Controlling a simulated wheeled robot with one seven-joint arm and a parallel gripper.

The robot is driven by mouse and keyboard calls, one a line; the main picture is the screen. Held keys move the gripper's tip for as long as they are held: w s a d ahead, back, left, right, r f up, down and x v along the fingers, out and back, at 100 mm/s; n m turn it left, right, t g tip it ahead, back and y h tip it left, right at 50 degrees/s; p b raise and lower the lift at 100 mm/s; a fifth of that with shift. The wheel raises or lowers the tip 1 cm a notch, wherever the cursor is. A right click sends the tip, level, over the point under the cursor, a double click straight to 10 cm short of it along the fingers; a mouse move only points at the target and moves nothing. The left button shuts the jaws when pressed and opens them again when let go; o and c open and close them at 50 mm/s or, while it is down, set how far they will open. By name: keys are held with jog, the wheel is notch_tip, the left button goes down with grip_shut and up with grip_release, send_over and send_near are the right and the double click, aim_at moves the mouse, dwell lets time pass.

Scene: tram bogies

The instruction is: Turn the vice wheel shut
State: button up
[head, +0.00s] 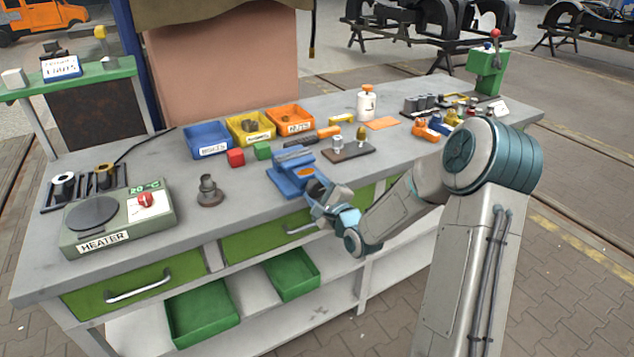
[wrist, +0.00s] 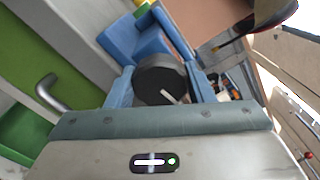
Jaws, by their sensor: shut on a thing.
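The blue vice (head: 292,174) is fixed at the front edge of the grey workbench, left of my arm. It also shows at the top of the wrist view (wrist: 127,40). My gripper (head: 321,199) is at the front of the vice. In the wrist view, the dark round vice wheel (wrist: 158,75) sits between my two blue fingers, and they are shut on it. A small light mark shows at the wheel's lower edge. In the head view my gripper hides most of the wheel. How far apart the vice's jaws stand cannot be told.
Behind the vice are blue (head: 208,140), yellow (head: 250,128) and orange (head: 290,119) bins. A heater (head: 118,219) stands at the bench's left. Green drawers (head: 135,285) lie below the front edge. A dark board with small parts (head: 348,149) lies right of the vice.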

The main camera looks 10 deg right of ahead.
jog(key=m+p, duration=0.1)
jog(key=m, duration=0.1)
jog(key=m+p, duration=0.1)
jog(key=m, duration=0.1)
jog(key=shift+d+r, duration=0.1)
jog(key=shift+r, duration=0.1)
jog(key=m+p, duration=0.2)
jog(key=m, duration=0.1)
jog(key=shift+m, duration=0.3)
jog(key=m+p, duration=0.1)
jog(key=m, duration=0.2)
jog(key=shift+d+f, duration=0.1)
jog(key=shift+m, duration=1.7)
jog(key=o, duration=1)
